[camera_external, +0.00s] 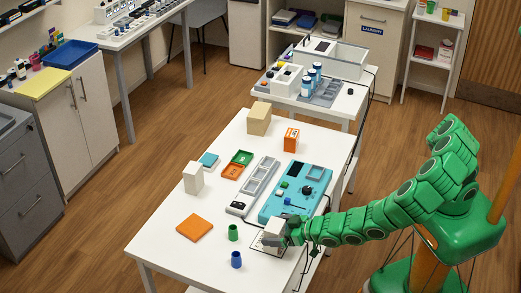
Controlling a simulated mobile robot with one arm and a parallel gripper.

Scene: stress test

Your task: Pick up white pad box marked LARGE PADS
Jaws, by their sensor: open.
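Two white boxes are on the white table (165,245); no marking can be read on either, so I cannot tell which is the LARGE PADS box. One white box (193,178) stands upright near the table's left edge. The other white box (273,229) is at the near right, over a sheet with a dark outline (262,246). My gripper (284,233), dark grey at the end of my green arm, is right at this second box, low over the table. Its jaws are open. The fingertips are partly hidden, and I cannot tell whether they touch the box.
A teal device panel (292,181) lies just behind my gripper. A blue cup (236,259), a green cup (233,232) and an orange pad (194,227) are to the left. A tan box (258,118) and an orange box (291,138) stand farther back.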

